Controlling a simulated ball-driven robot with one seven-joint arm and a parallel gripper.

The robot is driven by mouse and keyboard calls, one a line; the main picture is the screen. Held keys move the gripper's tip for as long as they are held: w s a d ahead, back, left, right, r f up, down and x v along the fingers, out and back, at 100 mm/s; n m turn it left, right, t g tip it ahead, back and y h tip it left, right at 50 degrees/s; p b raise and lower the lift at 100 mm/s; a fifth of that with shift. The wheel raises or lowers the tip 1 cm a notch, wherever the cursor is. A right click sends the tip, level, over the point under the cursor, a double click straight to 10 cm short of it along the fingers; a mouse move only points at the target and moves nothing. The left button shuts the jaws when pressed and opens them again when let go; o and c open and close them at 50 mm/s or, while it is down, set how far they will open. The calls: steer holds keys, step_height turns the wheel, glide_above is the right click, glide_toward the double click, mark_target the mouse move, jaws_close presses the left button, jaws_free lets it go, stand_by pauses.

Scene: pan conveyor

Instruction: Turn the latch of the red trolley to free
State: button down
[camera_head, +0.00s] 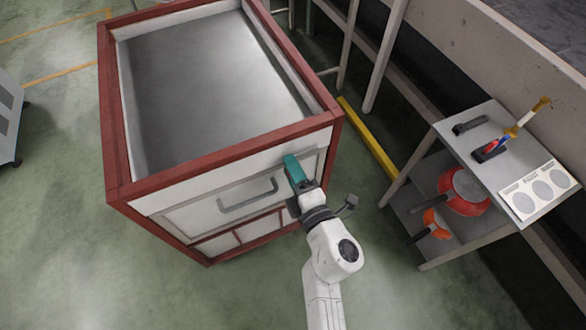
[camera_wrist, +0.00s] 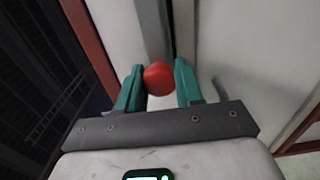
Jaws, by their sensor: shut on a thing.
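The red trolley (camera_head: 225,154) stands in the upper middle of the head view, with a red frame, white panels and an open grey top. My gripper (camera_head: 295,172) is at the right part of its front panel, right of the grey handle (camera_head: 248,196). In the wrist view my teal fingers (camera_wrist: 160,84) are shut on a round red knob (camera_wrist: 158,74), which I take for the latch knob. In the head view my fingers hide the knob. The latch's turn position cannot be told.
A grey side table (camera_head: 470,150) stands to the right, with tools on top and red and orange pans on its shelves. A yellow floor strip (camera_head: 368,138) lies between it and the trolley. The green floor at lower left is clear.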

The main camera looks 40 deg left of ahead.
steer(key=c, duration=0.8)
jaws_free()
steer(key=p+v, duration=0.3)
steer(key=v, duration=0.8)
